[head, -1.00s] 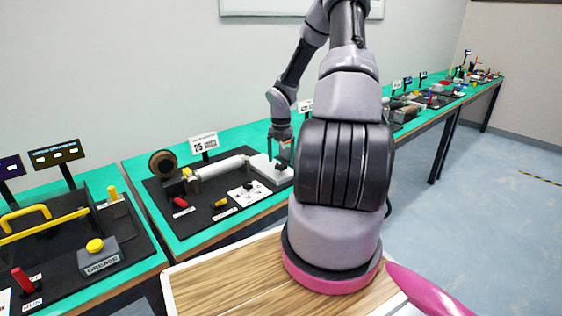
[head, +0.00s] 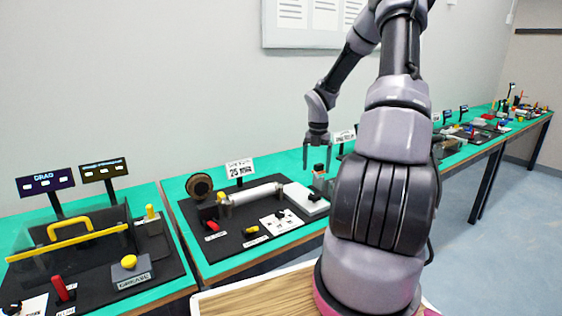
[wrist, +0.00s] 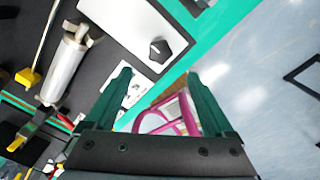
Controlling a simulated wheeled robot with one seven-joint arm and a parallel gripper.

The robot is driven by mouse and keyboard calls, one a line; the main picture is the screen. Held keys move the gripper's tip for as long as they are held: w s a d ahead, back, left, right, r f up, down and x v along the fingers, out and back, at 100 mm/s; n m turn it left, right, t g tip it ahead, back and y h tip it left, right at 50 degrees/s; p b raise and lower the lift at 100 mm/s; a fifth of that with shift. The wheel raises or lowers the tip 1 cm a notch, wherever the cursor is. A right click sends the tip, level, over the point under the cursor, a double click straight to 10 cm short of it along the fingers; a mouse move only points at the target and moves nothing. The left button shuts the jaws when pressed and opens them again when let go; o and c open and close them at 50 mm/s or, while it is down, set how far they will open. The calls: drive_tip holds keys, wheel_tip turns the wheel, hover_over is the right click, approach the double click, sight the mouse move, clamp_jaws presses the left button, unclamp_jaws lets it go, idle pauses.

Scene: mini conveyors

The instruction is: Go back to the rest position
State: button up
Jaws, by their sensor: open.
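My gripper (head: 318,168) is open in the head view, above the back right of the conveyor board with the "25" sign. It hangs from my bent arm with its fingers pointing down. In the wrist view its two green fingers (wrist: 158,82) stand wide apart with nothing held between them. A magenta part, which looks like my own base, shows between and beyond them. Below the gripper, the white plate (head: 293,190) with a black knob (wrist: 160,49) lies apart from the fingers.
The roller (head: 253,193), a red switch (head: 212,225) and a yellow switch (head: 251,230) are on the same board. At left stands a machine with a yellow handle (head: 70,227) and a yellow button (head: 129,262). More stations line the green table to the right. Open floor (head: 510,220) lies at right.

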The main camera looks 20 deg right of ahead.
drive_tip(key=s+a+r+m+t+h, duration=0.1)
drive_tip(key=s+a+r+m, duration=0.3)
drive_tip(key=r, duration=0.3)
drive_tip(key=s+a+r+m+t, duration=0.1)
drive_tip(key=s+a+r+m, duration=0.1)
drive_tip(key=a+r+m, duration=0.35)
drive_tip(key=s+a+r+m+h, duration=0.1)
drive_tip(key=s+a+r+m, duration=0.25)
drive_tip(key=r+m, duration=0.45)
drive_tip(key=s+a+r+m+t+y, duration=0.2)
drive_tip(key=s+a+r+m, duration=0.2)
drive_tip(key=s+m, duration=0.3)
drive_tip(key=s+a+r+m+t+y, duration=0.2)
drive_tip(key=s+a+r+m+t, duration=0.1)
drive_tip(key=s+a+r+m, duration=0.2)
drive_tip(key=s+r+m, duration=0.1)
drive_tip(key=s+m, duration=0.1)
drive_tip(key=s, duration=0.1)
drive_tip(key=shift+r, duration=0.3)
drive_tip(key=shift+d, duration=0.1)
